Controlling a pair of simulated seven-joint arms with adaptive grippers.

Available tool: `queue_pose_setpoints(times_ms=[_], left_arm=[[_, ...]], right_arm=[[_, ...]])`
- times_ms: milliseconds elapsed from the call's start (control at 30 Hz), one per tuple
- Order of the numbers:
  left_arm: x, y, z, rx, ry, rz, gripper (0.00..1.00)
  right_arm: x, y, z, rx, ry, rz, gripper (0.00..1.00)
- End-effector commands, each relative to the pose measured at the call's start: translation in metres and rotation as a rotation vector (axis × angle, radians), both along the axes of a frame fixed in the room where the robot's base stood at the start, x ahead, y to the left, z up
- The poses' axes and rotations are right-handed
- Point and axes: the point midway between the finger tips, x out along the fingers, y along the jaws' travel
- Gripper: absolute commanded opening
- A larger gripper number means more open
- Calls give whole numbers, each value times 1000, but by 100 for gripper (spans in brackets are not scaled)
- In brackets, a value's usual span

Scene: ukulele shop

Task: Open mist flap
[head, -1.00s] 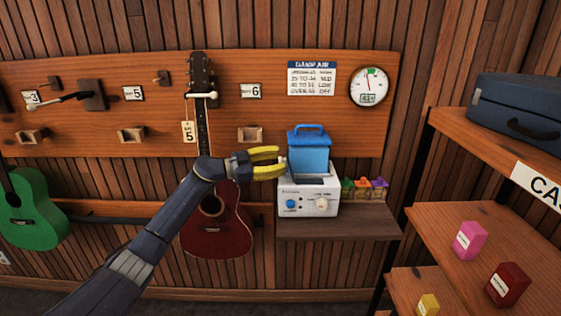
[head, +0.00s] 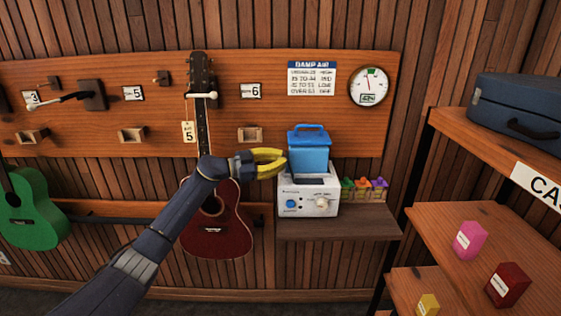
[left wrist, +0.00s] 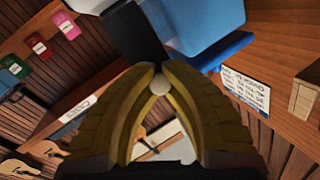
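The humidifier is a white box (head: 308,206) with a blue knob, a pale dial and a blue handled tank (head: 308,156) on top. In the left wrist view, a dark flap-like piece (left wrist: 132,30) stands beside the blue tank (left wrist: 205,20), with a small pale knob (left wrist: 158,83) at its near end. My left gripper (head: 285,157), with yellow fingers, is at the left side of the tank, above the white box. Its fingertips (left wrist: 160,75) meet around the pale knob. The fingers hide part of the flap, and its angle is hard to tell. My right gripper is not in view.
The humidifier stands on a wooden shelf (head: 340,226), with small coloured items (head: 364,189) to its right. A red ukulele (head: 225,228) hangs behind my left arm. A wooden rack (head: 480,145) with a blue case (head: 515,105) and small boxes is at the right.

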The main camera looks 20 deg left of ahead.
Motion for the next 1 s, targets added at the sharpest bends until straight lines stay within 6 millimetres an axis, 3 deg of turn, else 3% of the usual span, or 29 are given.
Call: queue_pose_setpoints(times_ms=[400,1000], left_arm=[[0,-1,0,8,1,-2,0],[4,-19,8,202,58,-5,0]], right_arm=[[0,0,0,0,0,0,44],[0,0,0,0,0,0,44]])
